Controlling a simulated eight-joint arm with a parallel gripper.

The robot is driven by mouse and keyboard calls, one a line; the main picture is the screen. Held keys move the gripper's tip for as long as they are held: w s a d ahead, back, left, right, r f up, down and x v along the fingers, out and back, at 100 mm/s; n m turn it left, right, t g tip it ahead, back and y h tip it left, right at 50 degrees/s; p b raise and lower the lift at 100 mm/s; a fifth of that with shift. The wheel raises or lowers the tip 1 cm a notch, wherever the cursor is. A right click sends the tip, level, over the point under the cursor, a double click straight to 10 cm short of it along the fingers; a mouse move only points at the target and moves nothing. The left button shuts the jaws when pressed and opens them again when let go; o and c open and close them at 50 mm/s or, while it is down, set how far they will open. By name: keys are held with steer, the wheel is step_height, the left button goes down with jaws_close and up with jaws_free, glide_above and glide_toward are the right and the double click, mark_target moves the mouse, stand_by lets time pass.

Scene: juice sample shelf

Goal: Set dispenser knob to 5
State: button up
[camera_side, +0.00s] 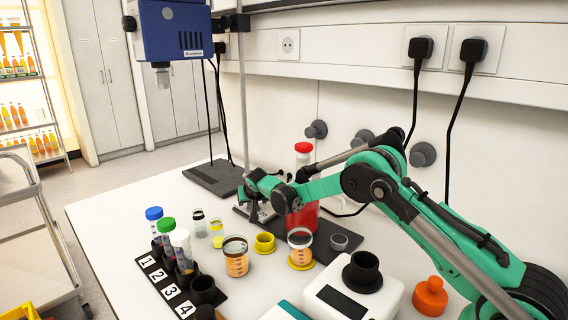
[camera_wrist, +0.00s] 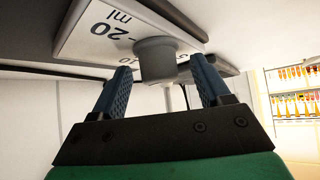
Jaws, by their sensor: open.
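The grey round dispenser knob (camera_wrist: 155,58) shows in the wrist view under a white plate (camera_wrist: 105,38) marked "20 ml", with more marks partly hidden behind the knob. My gripper (camera_wrist: 163,72) is open, with one blue finger on each side of the knob. There seems to be a gap at both fingers, and contact cannot be told. In the side view my gripper (camera_side: 252,195) is low beside a bottle with a red cap (camera_side: 303,147) and red contents. The knob and its setting cannot be made out there.
A rack with numbers 1 to 4 (camera_side: 165,288) holds capped tubes at the front left. Beakers with orange liquid (camera_side: 236,262), yellow rings and a white device with a black holder (camera_side: 350,296) stand nearby. A blue stirrer head (camera_side: 175,30) hangs above on a rod.

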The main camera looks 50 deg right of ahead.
jaws_close()
steer(key=shift+n+y, duration=0.3)
steer(key=shift+d+n+t+y, duration=0.1)
steer(key=shift+n+t+y, duration=0.6)
steer(key=shift+n+y, duration=1.6)
steer(key=shift+n+h, duration=0.3)
steer(key=shift+n, duration=0.2)
jaws_free()
